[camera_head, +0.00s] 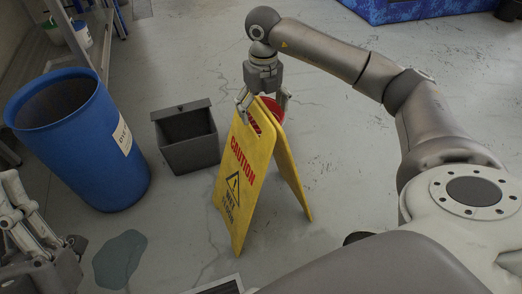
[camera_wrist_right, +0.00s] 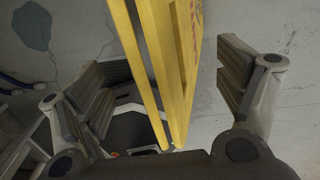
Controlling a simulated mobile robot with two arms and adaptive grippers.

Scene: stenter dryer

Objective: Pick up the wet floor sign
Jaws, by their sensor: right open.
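The yellow wet floor sign (camera_head: 238,182) stands upright on the floor as an open A-frame, with CAUTION on its front panel. My right gripper (camera_head: 263,101) is above it, pointing down, with its open fingers on either side of the sign's top. In the right wrist view the sign (camera_wrist_right: 158,60) runs between the spread fingers of my right gripper (camera_wrist_right: 165,85), with a gap on both sides. My left gripper (camera_head: 22,222) shows only partly at the left edge, away from the sign; its jaw state is unclear.
A red round container (camera_head: 273,106) is partly hidden behind the sign. A dark grey open bin (camera_head: 190,156) and a large blue drum (camera_head: 112,175) stand to the left. A dark puddle (camera_head: 119,258) lies on the floor at lower left.

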